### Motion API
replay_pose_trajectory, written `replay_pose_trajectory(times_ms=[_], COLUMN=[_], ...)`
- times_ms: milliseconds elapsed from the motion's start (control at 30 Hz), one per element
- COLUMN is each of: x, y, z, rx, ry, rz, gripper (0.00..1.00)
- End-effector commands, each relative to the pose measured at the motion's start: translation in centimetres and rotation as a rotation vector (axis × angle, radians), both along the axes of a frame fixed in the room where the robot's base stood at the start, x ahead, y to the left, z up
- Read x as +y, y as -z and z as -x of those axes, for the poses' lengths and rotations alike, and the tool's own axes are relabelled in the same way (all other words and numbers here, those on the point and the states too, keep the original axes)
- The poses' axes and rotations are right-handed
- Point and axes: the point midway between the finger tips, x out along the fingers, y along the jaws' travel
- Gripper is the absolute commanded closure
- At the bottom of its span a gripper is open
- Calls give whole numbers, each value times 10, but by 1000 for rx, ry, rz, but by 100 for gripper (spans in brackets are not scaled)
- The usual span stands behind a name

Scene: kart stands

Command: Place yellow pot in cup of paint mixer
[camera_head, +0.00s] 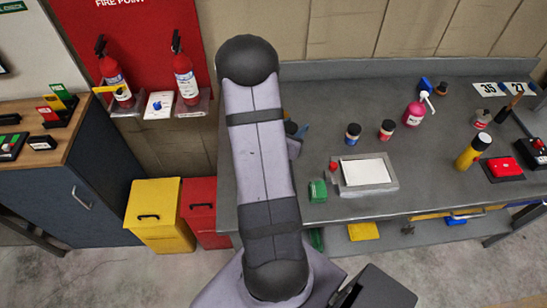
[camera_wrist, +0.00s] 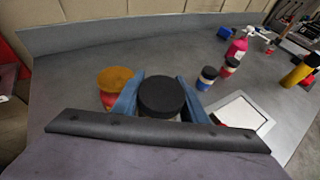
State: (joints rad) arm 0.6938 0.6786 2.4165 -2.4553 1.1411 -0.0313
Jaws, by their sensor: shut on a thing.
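My gripper (camera_wrist: 159,82) has two blue fingers, shut on a pot with a round black lid (camera_wrist: 161,94) in the wrist view. Only the lid and a pale sliver of the pot's body show, so I cannot confirm its yellow colour. Just left of the left finger is a round orange-brown top (camera_wrist: 116,78) over a red body. It may be the paint mixer with its cup, but I cannot tell for sure. In the head view my arm hides most of the gripper and the pot; a blue finger (camera_head: 301,131) shows at its right side.
Two black-lidded pots, one blue-banded (camera_head: 353,133) and one red-banded (camera_head: 387,130), stand on the grey bench (camera_head: 335,105).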

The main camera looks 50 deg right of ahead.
Motion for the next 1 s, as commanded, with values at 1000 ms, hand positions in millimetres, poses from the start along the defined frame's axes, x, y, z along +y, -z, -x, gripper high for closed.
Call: replay_pose_trajectory(times_ms=[1000], x=[72], y=[-2], z=[-9], rx=[-1], ry=[-191], rz=[2], gripper=[86])
